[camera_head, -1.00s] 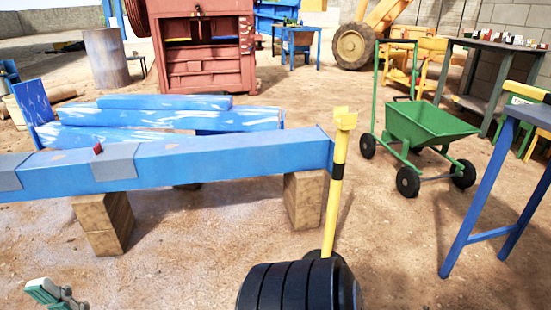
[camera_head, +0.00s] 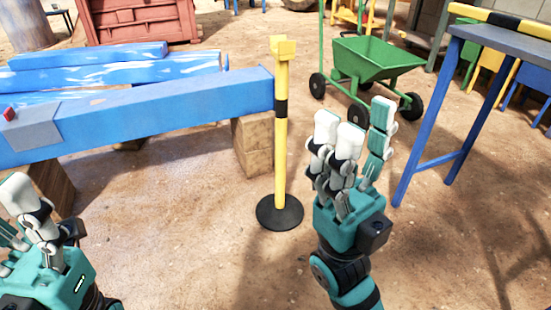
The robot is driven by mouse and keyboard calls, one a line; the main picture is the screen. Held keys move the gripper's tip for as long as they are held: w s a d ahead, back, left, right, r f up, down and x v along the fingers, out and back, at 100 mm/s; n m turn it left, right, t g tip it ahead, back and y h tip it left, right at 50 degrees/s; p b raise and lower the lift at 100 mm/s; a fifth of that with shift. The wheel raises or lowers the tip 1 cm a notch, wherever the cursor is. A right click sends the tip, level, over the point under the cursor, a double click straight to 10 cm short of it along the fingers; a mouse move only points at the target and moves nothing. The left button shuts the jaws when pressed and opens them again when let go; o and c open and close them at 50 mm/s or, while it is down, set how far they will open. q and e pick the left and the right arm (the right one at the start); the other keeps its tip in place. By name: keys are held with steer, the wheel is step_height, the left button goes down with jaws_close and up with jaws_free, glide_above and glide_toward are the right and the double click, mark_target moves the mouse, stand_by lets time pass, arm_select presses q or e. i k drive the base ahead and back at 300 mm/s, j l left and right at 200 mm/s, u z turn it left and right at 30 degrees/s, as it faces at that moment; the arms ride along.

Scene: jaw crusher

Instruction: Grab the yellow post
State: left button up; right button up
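The yellow post (camera_head: 281,160) stands upright on a round black base (camera_head: 279,213), just right of the near end of a blue beam. It has a black band and a yellow head on top. My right gripper (camera_head: 364,122) is raised to the right of the post, fingers pointing up, open and empty, apart from the post in the picture. My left gripper (camera_head: 18,200) is at the lower left, far from the post. It is cut off by the picture edge, and its opening is unclear.
The blue beam (camera_head: 150,115) rests on wooden blocks (camera_head: 254,145) left of the post. A green wheelbarrow (camera_head: 375,62) stands behind right. A blue-legged table (camera_head: 480,110) is at the right. Bare dirt ground lies in front of and right of the post.

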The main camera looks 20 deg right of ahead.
mark_target(278, 211)
steer(key=z, duration=0.55)
steer(key=i+z, duration=0.4)
steer(key=i, duration=0.7)
